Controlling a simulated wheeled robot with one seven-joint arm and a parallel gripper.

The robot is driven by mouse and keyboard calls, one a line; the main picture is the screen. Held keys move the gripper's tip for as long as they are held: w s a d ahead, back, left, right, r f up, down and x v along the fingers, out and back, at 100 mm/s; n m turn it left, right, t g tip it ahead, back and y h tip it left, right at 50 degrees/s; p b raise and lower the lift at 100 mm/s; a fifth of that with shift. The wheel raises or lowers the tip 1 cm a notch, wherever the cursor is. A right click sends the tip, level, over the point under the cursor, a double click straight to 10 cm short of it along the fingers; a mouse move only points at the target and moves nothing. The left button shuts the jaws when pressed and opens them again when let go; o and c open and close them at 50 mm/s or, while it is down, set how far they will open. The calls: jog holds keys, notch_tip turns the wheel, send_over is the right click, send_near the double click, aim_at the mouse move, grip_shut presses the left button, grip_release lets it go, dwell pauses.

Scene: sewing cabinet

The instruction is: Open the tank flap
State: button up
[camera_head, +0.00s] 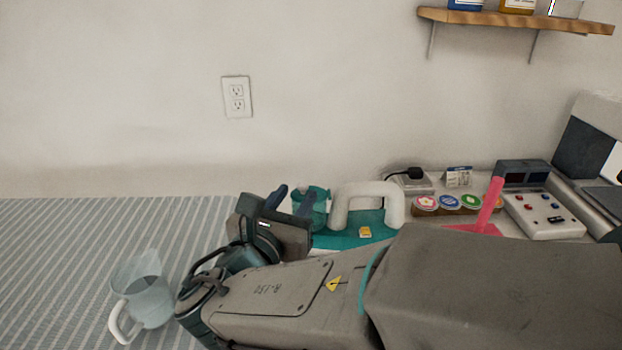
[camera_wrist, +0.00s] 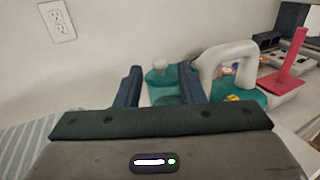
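A teal iron with a thick white handle (camera_head: 367,202) lies on the work surface; the handle also shows in the wrist view (camera_wrist: 228,64). At its left end is a rounded teal tank part (camera_head: 322,198), which shows in the wrist view with a small pale knob (camera_wrist: 160,65) on top. I cannot tell for certain where the flap's edge is or whether it is open. My gripper (camera_head: 293,196) is open, with its two dark blue fingers apart on either side of the tank part in the picture. Nothing is seen held, and contact cannot be told.
A clear jug (camera_head: 149,292) stands on the striped cover at the left. Behind the iron are a plugged-in socket box (camera_head: 413,183) and a row of colored round badges (camera_head: 450,203). A pink upright post (camera_head: 490,205) and a white control box (camera_head: 545,216) stand right. My arm hides the front right.

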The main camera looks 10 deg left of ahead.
aim_at(301, 189)
jog(key=shift+w+d, duration=0.2)
jog(key=shift+w, duration=0.9)
jog(key=shift+w+d, duration=0.15)
jog(key=shift+w, duration=0.95)
jog(key=shift+c, duration=0.2)
grip_shut()
